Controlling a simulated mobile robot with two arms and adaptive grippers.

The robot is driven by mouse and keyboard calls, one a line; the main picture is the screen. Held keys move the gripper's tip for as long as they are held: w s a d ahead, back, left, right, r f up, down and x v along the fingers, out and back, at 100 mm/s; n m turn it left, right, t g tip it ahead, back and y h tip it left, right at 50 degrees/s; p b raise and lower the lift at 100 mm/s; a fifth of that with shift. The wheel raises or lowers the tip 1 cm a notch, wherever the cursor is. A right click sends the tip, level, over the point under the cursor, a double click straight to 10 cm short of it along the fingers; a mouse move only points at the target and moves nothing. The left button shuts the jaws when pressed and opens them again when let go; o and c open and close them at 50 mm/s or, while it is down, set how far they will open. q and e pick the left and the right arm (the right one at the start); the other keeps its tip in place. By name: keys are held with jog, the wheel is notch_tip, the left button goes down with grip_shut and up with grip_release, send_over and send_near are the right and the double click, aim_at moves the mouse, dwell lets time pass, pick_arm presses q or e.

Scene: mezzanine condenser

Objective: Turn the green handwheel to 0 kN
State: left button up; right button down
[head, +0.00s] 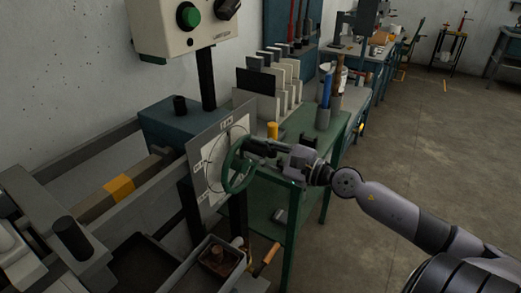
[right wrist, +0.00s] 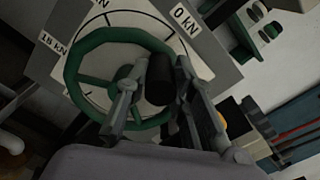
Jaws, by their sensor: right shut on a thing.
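The green handwheel (head: 229,172) stands upright in front of a pale dial plate (head: 203,172) in the head view. In the right wrist view the handwheel (right wrist: 72,75) fills the middle left, with its dark knob (right wrist: 160,88) on the right side of the rim. My right gripper (head: 250,147) is at the wheel's upper right edge. In the right wrist view its two fingers lie on either side of the knob, and the gripper (right wrist: 160,74) is shut on it. A "0 kN" label (right wrist: 186,20) shows above and right of the knob. My left gripper is not in view.
A control box (head: 180,25) with a green button hangs above the wheel. A green bench (head: 300,130) with upright plates and a blue-handled tool stands behind. A tray of parts (head: 215,262) lies below the wheel. Open floor (head: 430,140) is at the right.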

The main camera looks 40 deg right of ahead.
jog(key=shift+a+f, duration=0.1)
jog(key=shift+f, duration=0.1)
jog(key=c, duration=1.5)
grip_release()
jog(key=shift+c, duration=0.2)
jog(key=shift+o, duration=0.9)
jog(key=shift+r, duration=0.2)
jog(key=v, duration=1.2)
jog(key=shift+f, duration=0.15)
